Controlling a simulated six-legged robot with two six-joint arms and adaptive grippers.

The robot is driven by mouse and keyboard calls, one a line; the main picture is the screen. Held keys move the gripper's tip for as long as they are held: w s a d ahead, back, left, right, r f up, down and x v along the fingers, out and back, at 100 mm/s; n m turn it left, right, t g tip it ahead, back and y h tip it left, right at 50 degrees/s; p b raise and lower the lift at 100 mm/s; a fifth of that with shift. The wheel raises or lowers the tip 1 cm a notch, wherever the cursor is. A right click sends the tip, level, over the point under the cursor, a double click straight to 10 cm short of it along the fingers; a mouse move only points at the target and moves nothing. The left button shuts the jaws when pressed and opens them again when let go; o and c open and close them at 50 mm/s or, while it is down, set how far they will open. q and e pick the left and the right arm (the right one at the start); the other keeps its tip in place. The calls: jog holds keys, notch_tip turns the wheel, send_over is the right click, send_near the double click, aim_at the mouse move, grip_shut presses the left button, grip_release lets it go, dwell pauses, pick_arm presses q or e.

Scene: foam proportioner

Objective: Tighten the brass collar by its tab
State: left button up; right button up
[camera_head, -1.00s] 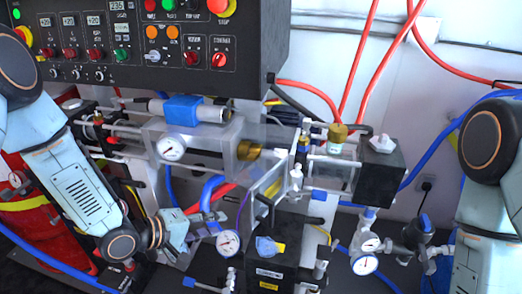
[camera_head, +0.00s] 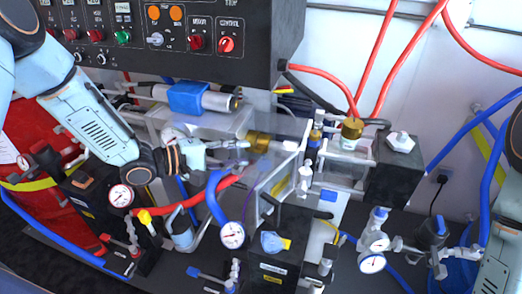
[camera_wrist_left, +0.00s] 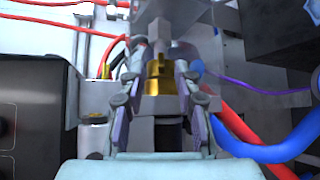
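The brass collar (camera_head: 258,140) sits on the clear-walled block in the middle of the machine. It also shows in the left wrist view as a gold piece (camera_wrist_left: 160,76) with a grey block-shaped part above it. My left gripper (camera_head: 238,152) is just left of the collar. In the left wrist view its two fingers (camera_wrist_left: 160,90) are apart, one on each side of the collar in the picture. I cannot tell whether they touch it. My right gripper is out of view.
A black control panel (camera_head: 200,45) overhangs the gripper. A blue-banded cylinder (camera_head: 190,97) lies above it. A blue hose (camera_head: 215,198), a red hose (camera_head: 190,204) and a gauge (camera_head: 232,235) are below. A second brass fitting (camera_head: 352,129) stands to the right.

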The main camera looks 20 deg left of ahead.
aim_at(257, 151)
pick_arm(q)
jog(key=b+x, duration=0.1)
jog(key=x, duration=0.4)
jog(key=shift+w+d+f, duration=0.2)
jog(key=shift+w+d, duration=0.05)
jog(key=shift+d, duration=0.05)
jog(key=shift+a, duration=0.1)
jog(key=shift+c, duration=0.4)
grip_shut()
